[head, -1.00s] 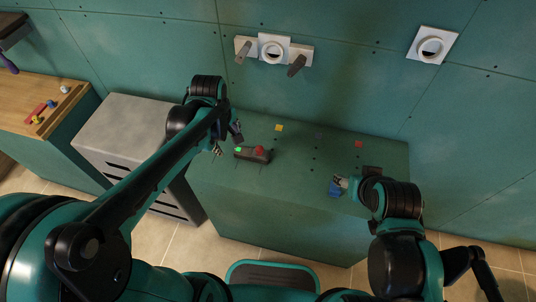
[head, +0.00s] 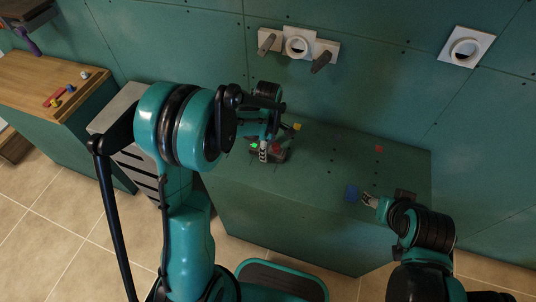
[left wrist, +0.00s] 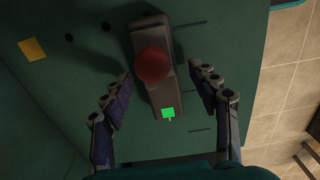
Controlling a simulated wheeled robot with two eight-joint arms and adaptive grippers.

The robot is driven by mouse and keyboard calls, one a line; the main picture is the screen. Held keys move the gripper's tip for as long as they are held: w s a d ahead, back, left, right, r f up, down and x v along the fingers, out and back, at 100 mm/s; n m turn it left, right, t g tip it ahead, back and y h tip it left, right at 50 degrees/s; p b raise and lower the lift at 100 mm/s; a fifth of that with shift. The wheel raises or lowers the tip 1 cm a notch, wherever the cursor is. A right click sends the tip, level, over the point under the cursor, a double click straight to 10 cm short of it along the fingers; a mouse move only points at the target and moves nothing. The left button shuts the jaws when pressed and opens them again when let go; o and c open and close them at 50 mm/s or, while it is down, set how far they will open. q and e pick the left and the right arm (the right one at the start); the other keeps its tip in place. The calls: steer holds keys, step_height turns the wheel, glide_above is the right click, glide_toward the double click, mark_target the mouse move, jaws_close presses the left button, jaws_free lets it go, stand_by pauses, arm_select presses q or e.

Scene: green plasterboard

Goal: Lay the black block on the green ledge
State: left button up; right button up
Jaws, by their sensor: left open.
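A dark oblong box with a red dome and a bright green square stands on the green ledge (head: 325,185); its dark body (left wrist: 163,88) shows well in the left wrist view. My left gripper (head: 268,150) is above this box, with its open fingers (left wrist: 160,75) on either side of it and a gap on both sides. A small dark block (head: 405,194) shows behind my right gripper at the ledge's right end, partly hidden by that arm. My right gripper (head: 370,200) is beside a blue piece (head: 352,193); its jaws are too small to judge.
A yellow square (head: 296,127) and a red square (head: 379,149) are on the ledge. White wall fittings (head: 298,46) with two handles are above it. A grey drawer cabinet (head: 112,117) and a wooden counter (head: 40,80) are at the left. The middle of the ledge is clear.

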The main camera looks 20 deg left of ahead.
arm_select(q)
steer(key=shift+f, duration=0.65)
steer(key=shift+r, duration=0.1)
arm_select(e)
steer(key=shift+f, duration=0.2)
arm_select(q)
steer(key=shift+c, duration=1.2)
steer(key=c, duration=1.1)
steer(key=shift+c, duration=0.2)
